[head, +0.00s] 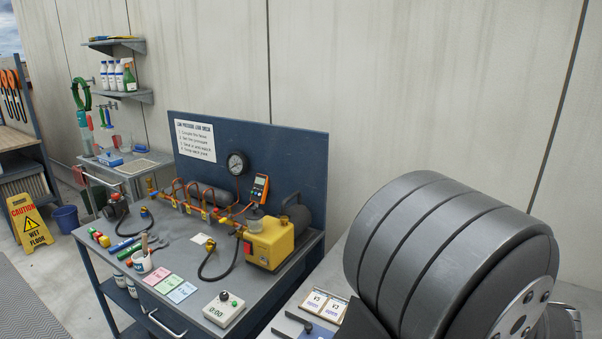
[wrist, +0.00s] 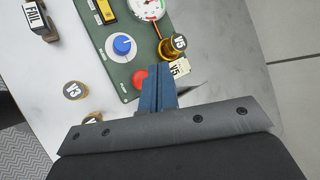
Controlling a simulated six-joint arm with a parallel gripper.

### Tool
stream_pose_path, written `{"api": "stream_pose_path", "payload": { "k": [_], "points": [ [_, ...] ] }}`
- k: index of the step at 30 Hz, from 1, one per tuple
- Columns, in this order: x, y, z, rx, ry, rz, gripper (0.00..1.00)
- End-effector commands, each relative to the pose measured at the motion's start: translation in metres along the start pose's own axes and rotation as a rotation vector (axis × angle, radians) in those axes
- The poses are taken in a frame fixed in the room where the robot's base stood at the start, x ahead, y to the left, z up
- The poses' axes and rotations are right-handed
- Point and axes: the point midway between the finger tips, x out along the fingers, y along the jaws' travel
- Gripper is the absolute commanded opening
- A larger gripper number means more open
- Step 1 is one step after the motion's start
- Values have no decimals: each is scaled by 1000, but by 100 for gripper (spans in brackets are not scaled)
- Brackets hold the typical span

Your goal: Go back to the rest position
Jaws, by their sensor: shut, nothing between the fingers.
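My gripper (wrist: 158,72) shows in the wrist view with its two blue fingers shut together and nothing between them. Its fingertips appear over the lower edge of a green panel (wrist: 122,76), close to a red button (wrist: 140,79); I cannot tell the height between them. In the head view my own arm fills the lower right, and the fingers do not show there.
The panel carries a blue knob (wrist: 122,45) and a gauge (wrist: 148,8). A brass V5 piece (wrist: 176,45), a V3 piece (wrist: 74,90) and a FAIL block (wrist: 36,18) are nearby. A bench (head: 190,255) with a yellow pump (head: 268,245) stands left of my arm.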

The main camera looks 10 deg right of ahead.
Motion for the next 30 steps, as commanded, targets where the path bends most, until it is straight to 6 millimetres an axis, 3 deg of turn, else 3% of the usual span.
{"api": "stream_pose_path", "payload": {
  "k": [10,30],
  "points": [
    [-34,-24,25,-2,1,0,0],
    [-35,-25,26,0,1,1,0]
  ]
}}
